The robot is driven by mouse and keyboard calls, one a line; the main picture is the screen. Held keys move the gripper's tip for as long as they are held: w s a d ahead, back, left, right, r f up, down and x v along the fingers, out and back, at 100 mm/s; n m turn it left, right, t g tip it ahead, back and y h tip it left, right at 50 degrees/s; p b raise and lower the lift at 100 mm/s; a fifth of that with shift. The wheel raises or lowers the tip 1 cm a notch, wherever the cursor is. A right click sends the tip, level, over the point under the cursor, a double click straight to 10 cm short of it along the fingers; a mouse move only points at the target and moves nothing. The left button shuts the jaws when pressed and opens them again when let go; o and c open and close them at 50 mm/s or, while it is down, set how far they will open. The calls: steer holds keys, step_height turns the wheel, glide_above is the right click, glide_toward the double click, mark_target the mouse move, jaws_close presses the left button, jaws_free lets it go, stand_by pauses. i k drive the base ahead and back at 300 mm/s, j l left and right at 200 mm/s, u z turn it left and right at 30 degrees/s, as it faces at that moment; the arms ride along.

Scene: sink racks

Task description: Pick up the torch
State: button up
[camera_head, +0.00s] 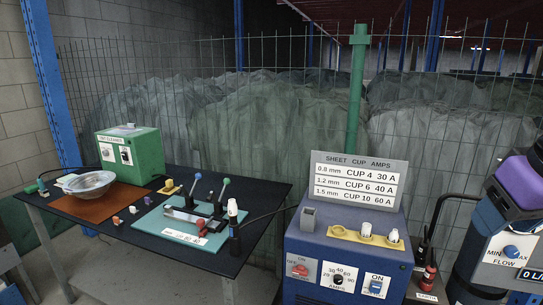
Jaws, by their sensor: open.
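A slim upright tool with a white tip and black body (233,226) stands at the right edge of the black table. A thin dark cable runs from it to the right, towards the blue machine. It looks like the torch, but it is small here and I cannot be sure. My gripper is not identifiable in this view, so its place relative to the torch does not show.
The black table (110,238) also bears a green box (135,150), a metal bowl (90,183) and a teal tray (165,232) with a clamp. A blue machine (330,250) stands right of it. A flow panel (505,255) is far right. Wire fencing stands behind.

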mark_target(234, 238)
steer(key=i+j+z, duration=0.15)
steer(key=i+j, duration=0.2)
steer(key=i+j+z, duration=0.2)
steer(key=i+j, duration=0.15)
steer(key=i+j+z, duration=0.15)
steer(key=i+j, duration=0.2)
steer(key=j, duration=0.25)
